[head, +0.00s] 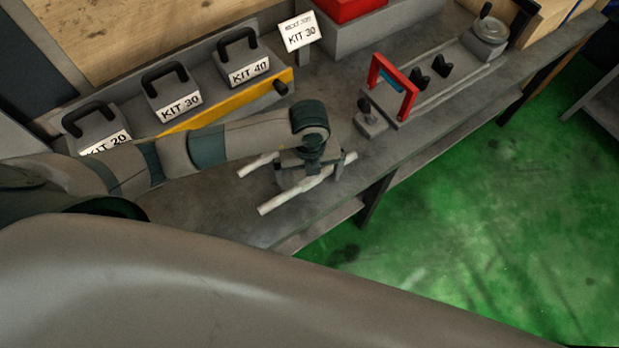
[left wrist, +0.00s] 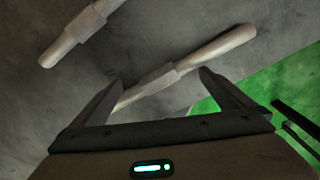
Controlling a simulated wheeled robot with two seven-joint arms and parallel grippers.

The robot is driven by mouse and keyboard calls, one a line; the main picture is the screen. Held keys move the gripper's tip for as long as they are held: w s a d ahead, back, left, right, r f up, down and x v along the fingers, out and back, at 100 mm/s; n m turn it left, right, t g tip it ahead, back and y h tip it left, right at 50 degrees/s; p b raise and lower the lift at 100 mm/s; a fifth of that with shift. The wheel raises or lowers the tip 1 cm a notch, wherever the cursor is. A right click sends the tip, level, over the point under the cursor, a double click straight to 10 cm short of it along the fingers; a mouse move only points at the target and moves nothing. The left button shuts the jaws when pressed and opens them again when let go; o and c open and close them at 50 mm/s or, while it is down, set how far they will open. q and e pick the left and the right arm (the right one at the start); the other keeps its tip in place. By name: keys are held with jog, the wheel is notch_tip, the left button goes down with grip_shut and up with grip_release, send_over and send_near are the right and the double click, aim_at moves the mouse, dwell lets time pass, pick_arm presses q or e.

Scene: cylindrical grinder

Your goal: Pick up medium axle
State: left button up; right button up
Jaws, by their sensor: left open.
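Two pale, stepped axles lie on the grey bench. The nearer axle (head: 284,198) runs diagonally under my left gripper (head: 311,174), and its middle is partly covered. The farther axle (head: 258,164) is partly hidden behind the gripper. In the left wrist view, my open left gripper (left wrist: 162,78) is above one axle (left wrist: 215,49), which crosses the space by the fingertips at a slant; no grip shows. The other axle (left wrist: 72,38) lies apart at the upper left. I cannot tell which axle is the medium one. My right gripper is not in view.
A grey and yellow rack (head: 230,100) holds black-handled kit blocks along the back. A fixture with a red frame (head: 393,85) stands to the right on the bench. A KIT 30 sign (head: 300,34) stands behind. The bench edge drops to a green floor (head: 480,210).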

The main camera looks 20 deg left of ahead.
aim_at(310, 179)
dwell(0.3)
pick_arm(q)
grip_shut()
jog(key=shift+r, duration=0.1)
jog(key=shift+w+r, duration=0.1)
jog(key=shift+r, duration=0.05)
dwell(0.3)
jog(key=shift+r+b, duration=0.85)
jog(key=shift+r, duration=0.45)
jog(key=s+d+r+b, duration=0.2)
jog(key=d+r, duration=0.6)
jog(key=d, duration=0.3)
jog(key=shift+d, duration=0.3)
jog(key=shift+w, duration=0.1)
